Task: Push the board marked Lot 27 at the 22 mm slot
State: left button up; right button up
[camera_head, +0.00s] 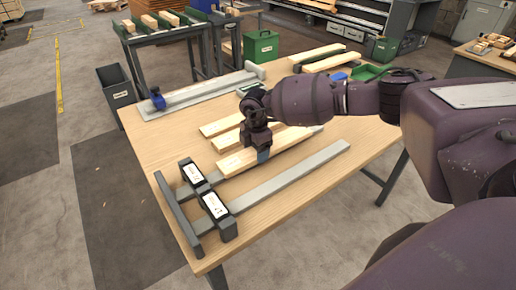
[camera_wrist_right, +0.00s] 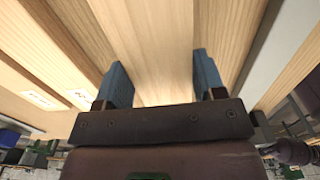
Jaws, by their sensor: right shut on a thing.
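My right gripper (camera_head: 263,156) is shut on the pale wooden board (camera_head: 238,161) nearest the gauge, gripping it across its width partway along. In the right wrist view, its two blue fingers (camera_wrist_right: 163,82) stand on either side of the held board (camera_wrist_right: 155,35). The board lies low over the table, its left end a little short of a gauge with two dark blocks, the back one (camera_head: 190,173) and the front one (camera_head: 214,204). Their white labels are too small to read, as is the marking on the board's end. My left gripper is out of view.
More boards lie behind the held one, such as the farthest (camera_head: 221,124). A grey metal rail (camera_head: 290,177) runs along the front of the wooden table (camera_head: 165,150). A long metal fixture with a blue clamp (camera_head: 158,99) lies at the back.

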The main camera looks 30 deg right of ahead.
aim_at(226, 167)
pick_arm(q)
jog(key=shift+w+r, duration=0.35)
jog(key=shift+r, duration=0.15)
pick_arm(e)
jog(key=shift+s+a+f, duration=0.15)
jog(key=shift+s+a, duration=0.05)
jog(key=shift+a, duration=0.6)
pick_arm(q)
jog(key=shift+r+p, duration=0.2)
jog(key=shift+p, duration=0.25)
pick_arm(e)
jog(key=shift+a, duration=0.55)
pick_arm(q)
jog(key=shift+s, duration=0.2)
pick_arm(e)
jog(key=shift+s+a, duration=0.1)
jog(key=shift+a, duration=0.25)
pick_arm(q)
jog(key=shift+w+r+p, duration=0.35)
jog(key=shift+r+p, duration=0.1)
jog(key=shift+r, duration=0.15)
pick_arm(e)
jog(key=shift+s+a, duration=0.1)
jog(key=shift+a, duration=0.9)
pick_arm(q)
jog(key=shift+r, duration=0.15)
pick_arm(e)
jog(key=shift+a, duration=0.5)
